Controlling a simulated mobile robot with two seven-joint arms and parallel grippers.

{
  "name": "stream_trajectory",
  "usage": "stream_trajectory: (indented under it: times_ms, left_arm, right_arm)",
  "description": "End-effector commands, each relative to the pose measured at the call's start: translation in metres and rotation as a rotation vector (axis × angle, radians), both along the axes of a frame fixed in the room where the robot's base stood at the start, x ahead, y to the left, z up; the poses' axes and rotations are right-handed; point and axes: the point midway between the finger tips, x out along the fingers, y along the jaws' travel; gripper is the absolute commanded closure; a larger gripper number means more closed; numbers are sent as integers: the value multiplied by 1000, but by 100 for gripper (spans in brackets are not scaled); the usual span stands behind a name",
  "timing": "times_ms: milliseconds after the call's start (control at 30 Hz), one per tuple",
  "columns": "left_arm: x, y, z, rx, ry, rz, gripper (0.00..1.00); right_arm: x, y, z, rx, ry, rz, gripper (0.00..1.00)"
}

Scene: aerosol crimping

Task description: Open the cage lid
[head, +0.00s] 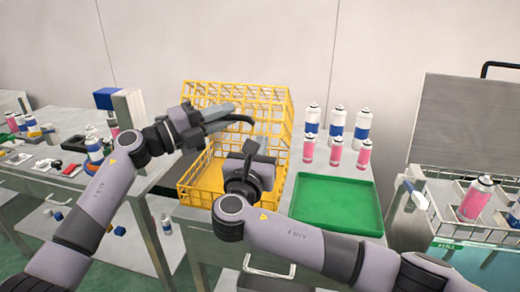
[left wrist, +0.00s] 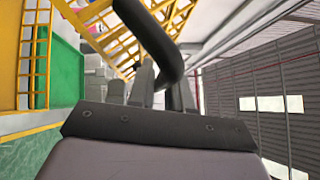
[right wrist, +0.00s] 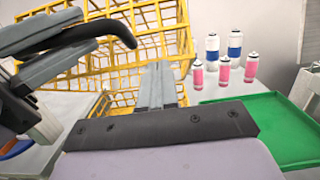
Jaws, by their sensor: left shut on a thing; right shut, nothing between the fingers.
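The yellow wire cage (head: 196,192) stands on the metal table, and its interior shows from above. Its wire lid (head: 262,100) is raised and stands steeply at the back of the cage. My left gripper (head: 222,113) is shut on a black curved handle (head: 240,118) at the lid; the handle also shows in the left wrist view (left wrist: 155,40). The exact contact of the fingers is partly hidden. My right gripper (head: 250,150) is shut and empty, over the cage opening in front of the lid. Its fingers (right wrist: 157,85) show in the right wrist view.
A green tray (head: 338,222) lies right of the cage. Several pink (head: 335,151) and blue-white cans (head: 362,126) stand behind it. A wire basket with cans (head: 475,199) is at the far right. A cluttered side table (head: 60,180) is at the left.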

Motion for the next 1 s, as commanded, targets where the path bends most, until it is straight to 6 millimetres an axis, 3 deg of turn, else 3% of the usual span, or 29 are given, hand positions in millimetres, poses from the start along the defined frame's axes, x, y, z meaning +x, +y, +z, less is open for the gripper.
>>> stream_trajectory:
  times_ms: [67,333,367,400,767,1000]
  left_arm:
    - [-1,0,-2,2,2,-5,100]
    - [-3,-1,-4,5,4,-12,100]
    - [-3,-1,-4,5,5,-12,71]
    - [-3,-1,-4,6,6,-12,62]
    - [-2,1,-3,3,3,-5,62]
    - [-13,25,-7,6,2,-3,62]
  right_arm:
    - [5,-3,9,8,9,1,100]
    - [7,-5,13,5,8,-3,100]
    - [7,-5,13,5,8,-3,100]
    - [7,-5,13,5,7,-3,100]
    - [5,-3,9,6,13,0,100]
    - [5,-3,9,7,15,0,100]
